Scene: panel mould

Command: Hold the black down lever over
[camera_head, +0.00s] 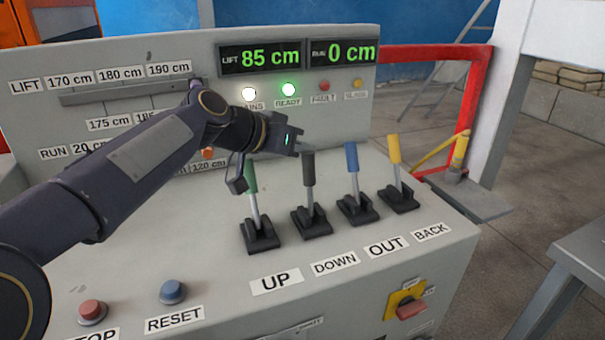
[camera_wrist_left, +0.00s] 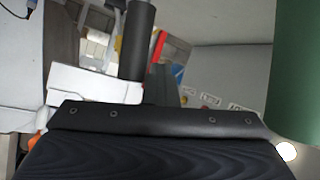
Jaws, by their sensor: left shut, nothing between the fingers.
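The black DOWN lever (camera_head: 308,168) stands about as upright as the levers beside it, second from the left in the row on the console. My left gripper (camera_head: 294,147) is shut and empty. Its tip is just left of the top of the black handle; I cannot tell whether they touch. The left wrist view shows the black handle (camera_wrist_left: 137,42) just beyond the dark gripper body, left of centre. The DOWN label (camera_head: 335,262) lies in front of the lever. My right gripper is not in view.
The green lever (camera_head: 251,178) stands close under my left gripper, partly hidden. It looms at right in the wrist view (camera_wrist_left: 296,75). The blue lever (camera_head: 351,158) and yellow lever (camera_head: 394,150) stand to the right. The lift display (camera_head: 260,57) reads 85 cm; the run display (camera_head: 342,52) 0 cm.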

